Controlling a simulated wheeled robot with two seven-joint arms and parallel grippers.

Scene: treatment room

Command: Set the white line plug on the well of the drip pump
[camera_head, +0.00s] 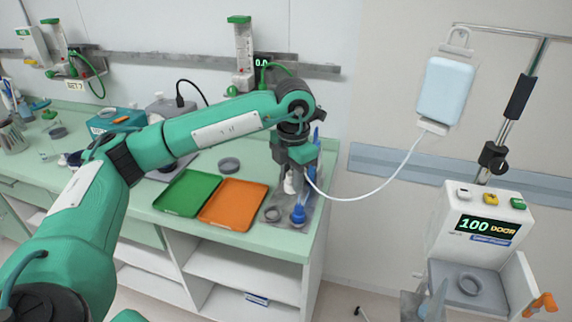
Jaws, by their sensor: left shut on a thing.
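My left gripper (288,178) reaches down over the right end of the green counter. It is shut on the white line plug (289,184), which shows only as a small white piece between the dark fingers. A thin white line (375,190) hangs in a curve from the drip bag (446,92) to the gripper. The drip pump (478,232) stands at the right, its display reading 100, with its front open. The well (469,284), a grey ring, lies in the open bay, empty and well apart from the gripper.
A green tray (188,193) and an orange tray (233,204) lie left of the gripper. A blue-capped bottle (297,216) and a grey ring (272,214) are close below it. The pump's door (520,286) with an orange latch sticks out. Open space lies between counter and pump.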

